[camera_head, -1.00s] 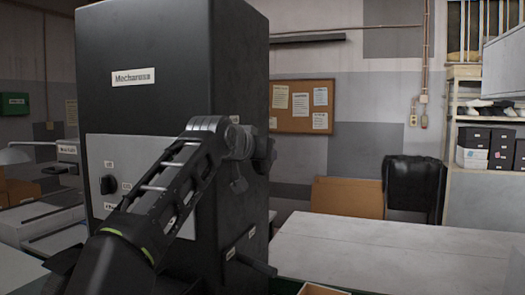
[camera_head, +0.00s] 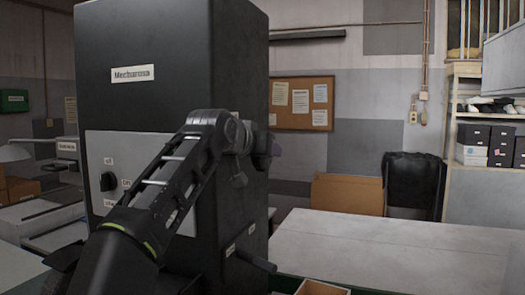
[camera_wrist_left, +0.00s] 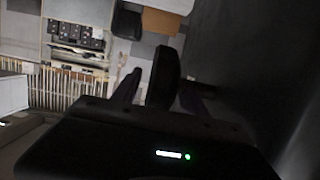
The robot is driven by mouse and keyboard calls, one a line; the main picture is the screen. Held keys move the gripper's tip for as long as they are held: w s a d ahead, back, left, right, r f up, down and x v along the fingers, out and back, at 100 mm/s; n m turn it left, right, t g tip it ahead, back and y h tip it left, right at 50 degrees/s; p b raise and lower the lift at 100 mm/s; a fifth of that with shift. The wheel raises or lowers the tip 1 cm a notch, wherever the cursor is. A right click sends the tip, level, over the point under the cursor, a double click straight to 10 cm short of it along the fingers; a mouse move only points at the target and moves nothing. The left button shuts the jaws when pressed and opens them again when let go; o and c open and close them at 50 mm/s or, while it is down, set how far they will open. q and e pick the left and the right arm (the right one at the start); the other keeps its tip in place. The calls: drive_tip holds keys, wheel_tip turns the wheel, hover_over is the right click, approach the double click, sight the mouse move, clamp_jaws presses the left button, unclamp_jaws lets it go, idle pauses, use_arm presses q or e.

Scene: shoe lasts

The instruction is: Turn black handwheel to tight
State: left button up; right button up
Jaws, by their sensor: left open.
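The black handwheel (camera_wrist_left: 165,75) shows edge-on in the left wrist view, a thin dark disc beside the dark cabinet wall. My left gripper (camera_wrist_left: 160,92) is open, with one finger on each side of the disc. I cannot tell whether either finger touches it. In the head view my left arm reaches up across the front of the tall black cabinet (camera_head: 145,40), and my left gripper (camera_head: 262,150) is at its right side. There the wrist and the cabinet's dark side hide most of the fingers and wheel. My right gripper is not in view.
An open cardboard box (camera_head: 320,287) is at the bottom edge.

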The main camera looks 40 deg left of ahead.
use_arm(q)
drive_tip(key=shift+s+d+r+b, duration=0.2)
drive_tip(key=shift+s+b, duration=0.1)
drive_tip(key=shift+s, duration=0.25)
drive_tip(key=b+v, duration=0.1)
drive_tip(key=v, duration=0.5)
drive_tip(key=shift+s+b, duration=0.25)
drive_tip(key=shift+b, duration=0.1)
